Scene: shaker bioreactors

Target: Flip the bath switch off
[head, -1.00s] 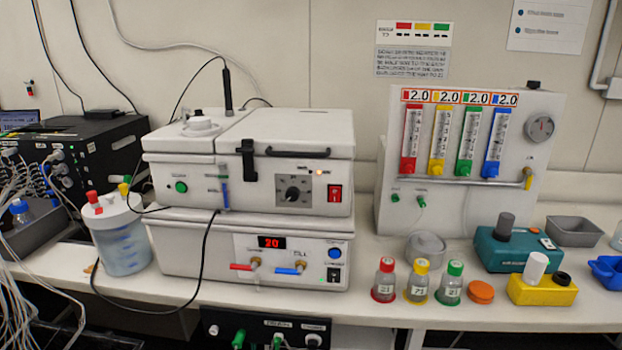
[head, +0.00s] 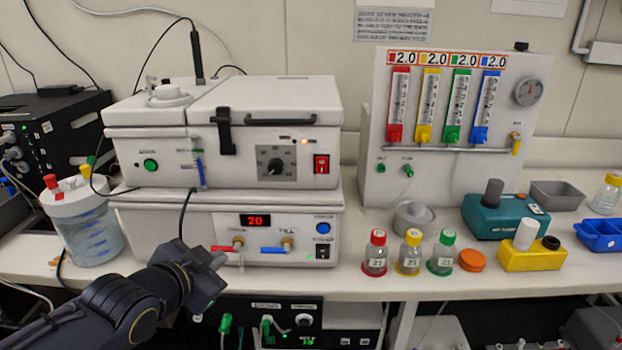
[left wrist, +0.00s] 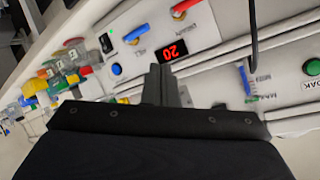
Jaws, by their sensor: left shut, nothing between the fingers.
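The bench holds two stacked white units. The upper unit (head: 240,158) has a red rocker switch (head: 321,164) at its front right, beside a black dial. The lower unit (head: 150,217) has a red "20" display (head: 255,220), a blue button and a small black rocker switch (head: 322,251). I cannot tell from the labels which switch is the bath's. My left gripper (head: 217,261) is shut and empty, in front of the lower unit's left part, and hides some of its front. In the left wrist view its fingers (left wrist: 165,82) point toward the display (left wrist: 171,51).
Red and blue tap handles (head: 272,250) stick out below the display. A black cable hangs down the front at left.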

